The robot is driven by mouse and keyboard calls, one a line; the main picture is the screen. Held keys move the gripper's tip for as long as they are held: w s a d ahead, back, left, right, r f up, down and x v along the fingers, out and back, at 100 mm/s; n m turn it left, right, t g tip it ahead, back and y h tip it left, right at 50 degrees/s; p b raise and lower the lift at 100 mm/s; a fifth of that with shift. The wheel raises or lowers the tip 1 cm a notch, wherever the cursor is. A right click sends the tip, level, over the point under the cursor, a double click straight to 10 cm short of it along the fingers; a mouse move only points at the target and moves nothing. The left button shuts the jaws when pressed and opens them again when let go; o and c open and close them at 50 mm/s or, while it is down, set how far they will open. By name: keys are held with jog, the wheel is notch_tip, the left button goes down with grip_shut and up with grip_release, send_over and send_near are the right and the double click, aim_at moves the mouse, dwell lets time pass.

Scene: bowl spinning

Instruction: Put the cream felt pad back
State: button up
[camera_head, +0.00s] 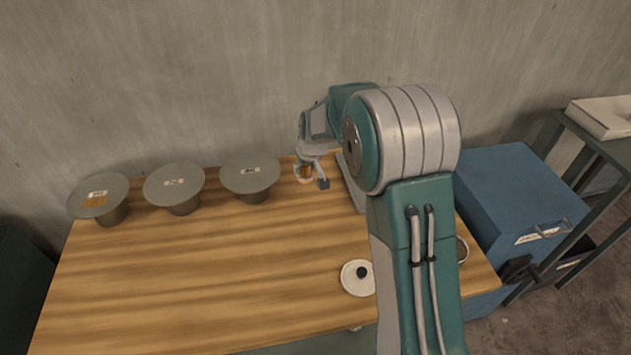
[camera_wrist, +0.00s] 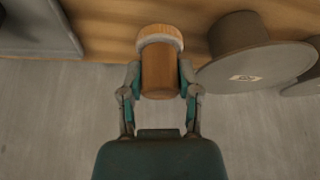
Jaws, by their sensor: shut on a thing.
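My gripper (camera_wrist: 160,78) is shut on a wooden cylinder (camera_wrist: 159,70) with a cream band (camera_wrist: 160,39) at its far end. The band looks like the cream felt pad, but the felt texture is too small to be sure. In the head view my gripper (camera_head: 312,177) is at the back of the table, right of the three grey stands. The held piece shows there only as a small pale and orange shape (camera_head: 303,172). In the wrist view it is beside a grey stand (camera_wrist: 255,60). I cannot tell whether it touches the table.
Three grey round-topped stands with labels (camera_head: 97,193) (camera_head: 173,186) (camera_head: 250,176) line the back left of the wooden table (camera_head: 200,270). A pale disc (camera_head: 352,284) with a dark knob lies near the front. A blue box (camera_head: 510,200) stands at right. The table's left middle is clear.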

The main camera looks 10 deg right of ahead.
jog(key=d+f, duration=0.1)
jog(key=w+d+f, duration=0.1)
jog(key=f, duration=0.1)
jog(key=w+d+f, duration=0.1)
jog(key=f, duration=0.1)
jog(key=shift+w, duration=0.15)
jog(key=f, duration=0.3)
jog(key=shift+w+d+f, duration=0.2)
jog(key=shift+d+f, duration=0.05)
jog(key=shift+f, duration=0.05)
jog(key=o, duration=1)
jog(key=shift+r, duration=0.1)
